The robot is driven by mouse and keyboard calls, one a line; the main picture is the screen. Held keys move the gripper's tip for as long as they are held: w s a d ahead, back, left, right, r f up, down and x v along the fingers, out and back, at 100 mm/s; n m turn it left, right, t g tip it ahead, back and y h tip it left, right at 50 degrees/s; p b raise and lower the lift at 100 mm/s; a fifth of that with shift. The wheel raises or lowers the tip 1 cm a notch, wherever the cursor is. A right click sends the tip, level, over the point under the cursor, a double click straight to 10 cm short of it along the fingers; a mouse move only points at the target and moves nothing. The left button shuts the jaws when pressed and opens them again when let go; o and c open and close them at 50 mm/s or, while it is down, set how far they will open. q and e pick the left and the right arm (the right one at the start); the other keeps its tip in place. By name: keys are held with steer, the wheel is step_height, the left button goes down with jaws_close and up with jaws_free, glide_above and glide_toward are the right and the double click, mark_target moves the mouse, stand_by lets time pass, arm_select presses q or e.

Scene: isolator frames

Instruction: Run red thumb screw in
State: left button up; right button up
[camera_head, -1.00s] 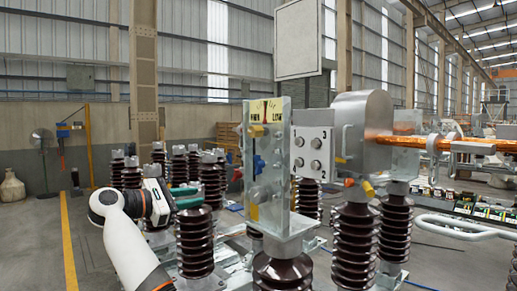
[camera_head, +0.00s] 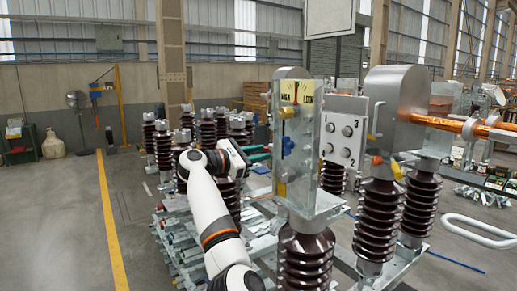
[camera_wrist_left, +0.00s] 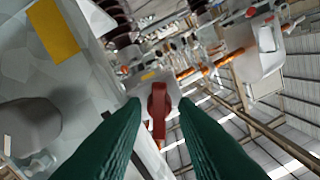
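A red thumb screw (camera_wrist_left: 158,108) with a flat upright grip shows in the middle of the left wrist view, on a pale mount. My left gripper (camera_wrist_left: 160,104) has its two green fingers apart on either side of the red grip, with a gap on both sides. In the head view the left gripper (camera_head: 262,153) points right, close to the left side of the clear-walled box (camera_head: 304,187). I cannot pick out the red screw in the head view. My right gripper is in neither view.
The box has a HIGH/LOW scale (camera_head: 296,92), a yellow knob (camera_head: 287,113) and a blue part (camera_head: 288,146). A numbered grey plate (camera_head: 342,130) and metal housing (camera_head: 398,95) stand to its right. Brown ribbed insulators (camera_head: 306,255) crowd below. Open floor (camera_head: 60,220) lies left.

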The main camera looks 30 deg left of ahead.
arm_select(q)
steer(key=shift+w, duration=0.15)
steer(key=shift+d, duration=0.1)
jaws_close()
steer(key=shift+f+m+b, duration=0.2)
steer(key=shift+m+b, duration=3.1)
steer(key=shift+m, duration=3.95)
steer(key=shift+f+m+b, duration=0.2)
steer(key=shift+m+b, duration=3.05)
steer(key=shift+m, duration=4)
